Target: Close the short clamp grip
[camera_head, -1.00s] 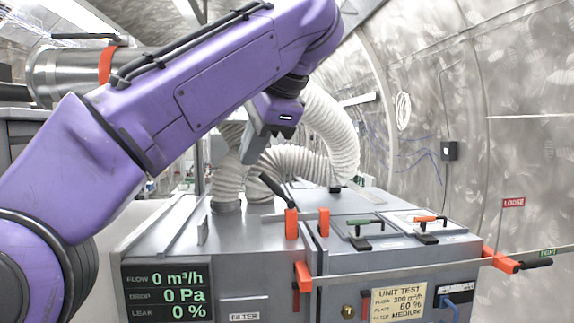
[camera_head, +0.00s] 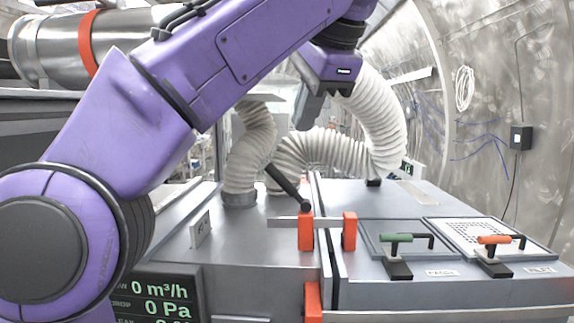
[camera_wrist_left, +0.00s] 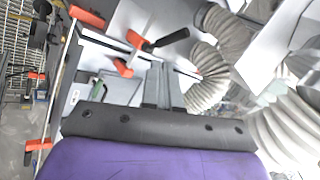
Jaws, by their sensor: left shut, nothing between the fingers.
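The short clamp has two orange blocks, a left one (camera_head: 305,232) and a right one (camera_head: 350,234), on either side of the seam on the box top. A short grey bar (camera_head: 284,222) passes by them. Its black lever (camera_head: 287,188) tilts up and left from the left block. The lever (camera_wrist_left: 170,38) also shows in the left wrist view. My left gripper (camera_head: 308,110) hangs above and behind the clamp, apart from it. Its grey fingers (camera_wrist_left: 162,84) are together and empty, pointing toward the clamp in the wrist view. My right gripper is not in view.
A long clamp's orange block (camera_head: 313,302) sits at the front edge. A green handle (camera_head: 396,238) and an orange handle (camera_head: 495,240) stand on lids at right. White ribbed hoses (camera_head: 375,125) rise behind the clamp. A display (camera_head: 155,300) is at front left.

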